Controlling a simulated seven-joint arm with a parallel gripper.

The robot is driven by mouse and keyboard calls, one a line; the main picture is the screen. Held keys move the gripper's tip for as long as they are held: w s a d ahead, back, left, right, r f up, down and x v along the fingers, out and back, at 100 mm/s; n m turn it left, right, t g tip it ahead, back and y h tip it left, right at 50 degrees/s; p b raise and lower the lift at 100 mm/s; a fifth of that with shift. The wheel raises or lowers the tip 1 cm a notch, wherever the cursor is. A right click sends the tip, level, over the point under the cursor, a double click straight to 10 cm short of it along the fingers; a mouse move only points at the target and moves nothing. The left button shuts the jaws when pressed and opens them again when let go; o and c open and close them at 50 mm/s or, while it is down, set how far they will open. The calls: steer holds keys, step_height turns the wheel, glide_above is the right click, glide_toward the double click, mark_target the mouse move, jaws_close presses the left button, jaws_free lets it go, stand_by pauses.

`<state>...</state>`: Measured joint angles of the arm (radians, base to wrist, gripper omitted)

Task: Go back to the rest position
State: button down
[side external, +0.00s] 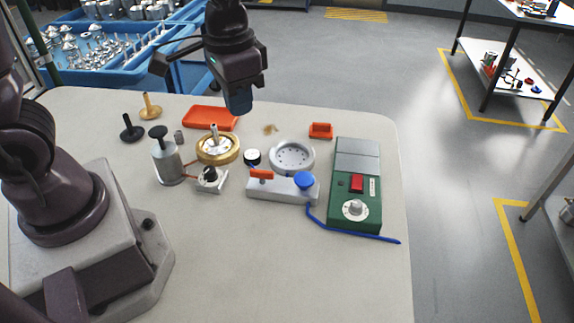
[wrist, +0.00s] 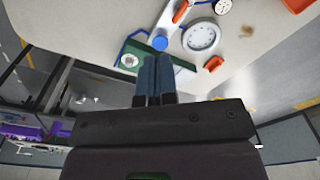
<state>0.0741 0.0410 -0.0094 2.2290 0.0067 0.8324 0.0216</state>
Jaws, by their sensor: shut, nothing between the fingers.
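My gripper (side external: 240,103) hangs in the air above the far part of the table, over the area behind the small parts. Its blue fingers point down and are together with nothing between them. In the wrist view the closed fingers (wrist: 154,75) show in the middle, in front of the table. No part touches the gripper in either view.
The table (side external: 250,270) bears a green box (side external: 343,210), a white fixture with a blue knob (side external: 304,181), a white round housing (side external: 292,157), a brass housing (side external: 216,150), a metal canister (side external: 168,165) and a red tray (side external: 208,117). The front of the table is clear.

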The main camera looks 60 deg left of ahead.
steer(key=s+a+r+n+t, duration=0.1)
steer(key=s+a+r+t, duration=0.1)
steer(key=s+r+t, duration=0.3)
steer(key=s+v, duration=0.1)
steer(key=v, duration=0.6)
steer(key=shift+s+a+f, duration=0.2)
steer(key=shift+s+f, duration=0.05)
steer(key=shift+f, duration=0.1)
stand_by(1.5)
